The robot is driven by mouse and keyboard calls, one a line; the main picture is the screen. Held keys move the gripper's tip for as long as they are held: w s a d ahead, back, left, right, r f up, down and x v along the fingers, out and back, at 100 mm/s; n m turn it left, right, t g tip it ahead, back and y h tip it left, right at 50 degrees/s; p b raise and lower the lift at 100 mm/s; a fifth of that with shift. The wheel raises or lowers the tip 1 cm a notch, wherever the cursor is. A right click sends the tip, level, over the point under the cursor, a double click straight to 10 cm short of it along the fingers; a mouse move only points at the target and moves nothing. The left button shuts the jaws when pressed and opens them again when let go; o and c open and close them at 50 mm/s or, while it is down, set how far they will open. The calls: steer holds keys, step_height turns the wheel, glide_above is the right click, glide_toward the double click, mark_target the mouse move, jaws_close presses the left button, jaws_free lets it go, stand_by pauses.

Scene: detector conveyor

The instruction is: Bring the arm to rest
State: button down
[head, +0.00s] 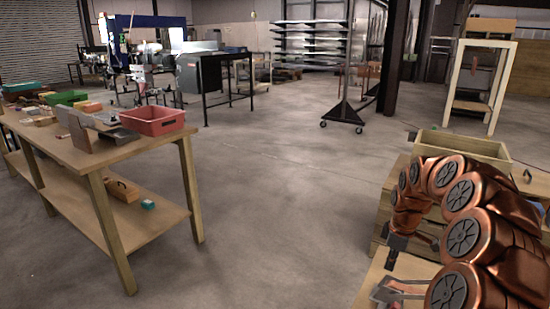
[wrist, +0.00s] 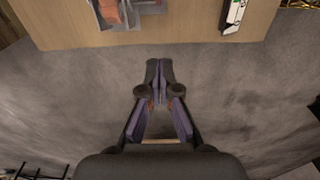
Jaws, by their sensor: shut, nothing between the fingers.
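My copper-coloured arm (head: 455,215) is folded at the lower right of the head view. In the wrist view my gripper (wrist: 159,75) is shut with its fingertips together and nothing between them. It is over grey floor, short of a wooden surface (wrist: 170,36) at the top of that view. In the head view my gripper is partly hidden by the arm links, low beside the wooden furniture at the right.
On the wooden surface are a grey tray (wrist: 98,22) with reddish pieces and a white-and-black item (wrist: 234,14). An open wooden box (head: 465,143) stands behind my arm. A workbench (head: 85,150) with a red bin (head: 152,121) stands left. The middle floor is clear.

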steer(key=s+a+r+m, duration=0.2)
steer(key=s+a+r, duration=0.2)
steer(key=s+a, duration=0.35)
steer(key=s+a+r+m, duration=0.1)
steer(key=s+a+r, duration=0.3)
steer(key=s+a, duration=0.35)
steer(key=s+a+f+m+g, duration=0.1)
steer(key=s+a+m, duration=0.25)
steer(key=s, duration=0.75)
steer(key=s+a+m+g, duration=0.2)
steer(key=s+m, duration=0.2)
steer(key=s, duration=0.8)
step_height(320, 180, up, 14)
steer(key=t+p, duration=0.1)
steer(key=p, duration=1.2)
steer(key=shift+w+f, duration=0.2)
steer(key=shift+w, duration=0.2)
steer(key=shift+d, duration=0.25)
